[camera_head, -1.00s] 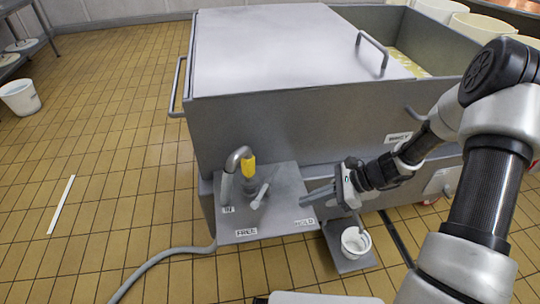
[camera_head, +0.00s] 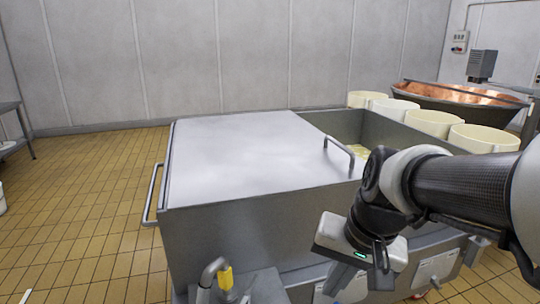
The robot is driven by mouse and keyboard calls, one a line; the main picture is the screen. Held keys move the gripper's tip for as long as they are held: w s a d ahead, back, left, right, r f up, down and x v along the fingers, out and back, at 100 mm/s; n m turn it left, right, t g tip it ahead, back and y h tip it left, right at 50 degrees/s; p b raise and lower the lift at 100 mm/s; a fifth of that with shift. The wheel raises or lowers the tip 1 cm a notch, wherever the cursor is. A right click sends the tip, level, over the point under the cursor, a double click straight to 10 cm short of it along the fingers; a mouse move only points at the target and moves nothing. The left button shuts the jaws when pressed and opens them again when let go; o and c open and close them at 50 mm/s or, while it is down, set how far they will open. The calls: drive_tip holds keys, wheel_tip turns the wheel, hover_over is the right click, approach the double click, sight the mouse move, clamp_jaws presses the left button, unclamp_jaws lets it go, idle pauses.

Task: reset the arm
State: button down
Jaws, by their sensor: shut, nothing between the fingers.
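My gripper (camera_head: 338,280) is in the lower middle right of the head view, in front of the grey steel vat (camera_head: 240,235). Its pale hand with a small green light shows clearly, and its fingers point down. The fingers are shut with nothing between them. My arm comes in from the right edge, bent at a dark joint above the hand. The lever plate (camera_head: 255,288) with a bent pipe and yellow piece (camera_head: 225,278) is at the bottom edge, left of my gripper, and partly cut off.
The vat has a flat lid (camera_head: 250,150) with a handle (camera_head: 340,152) close to my arm. Several cream tubs (camera_head: 432,122) stand behind the vat at the right, before a copper vat (camera_head: 460,95).

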drive_tip(key=s+d+r+n+t+h, duration=0.2)
drive_tip(key=s+d+r+n+t, duration=0.1)
drive_tip(key=s+r, duration=0.2)
wheel_tip(320, 180, up, 20)
drive_tip(key=p, duration=2)
drive_tip(key=shift+s+r+n, duration=0.25)
drive_tip(key=shift+s+n, duration=0.05)
drive_tip(key=shift+s, duration=0.05)
